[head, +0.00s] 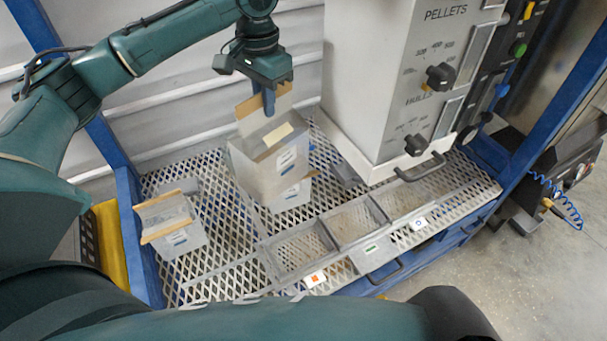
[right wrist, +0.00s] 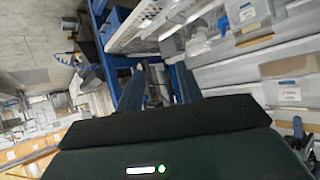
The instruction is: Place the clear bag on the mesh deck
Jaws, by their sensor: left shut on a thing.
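My left gripper (head: 268,100) is shut on the tan top edge of a greyish, see-through bag (head: 262,165) with a white label. The bag hangs upright below it, over the mesh deck (head: 225,260). I cannot tell whether its base touches anything. A second similar bag (head: 291,196) shows partly behind and below it. A third bag (head: 178,235), with tan strips along its top, stands on the deck at the left. My right gripper (right wrist: 157,88) shows in the right wrist view with its fingers apart and nothing between them.
The grey pellet hopper (head: 365,90) with black knobs stands to the right of the held bag. Open framed compartments (head: 300,250) line the deck's front. Blue posts (head: 108,140) bound the deck. Bare mesh lies between the left bag and the held one.

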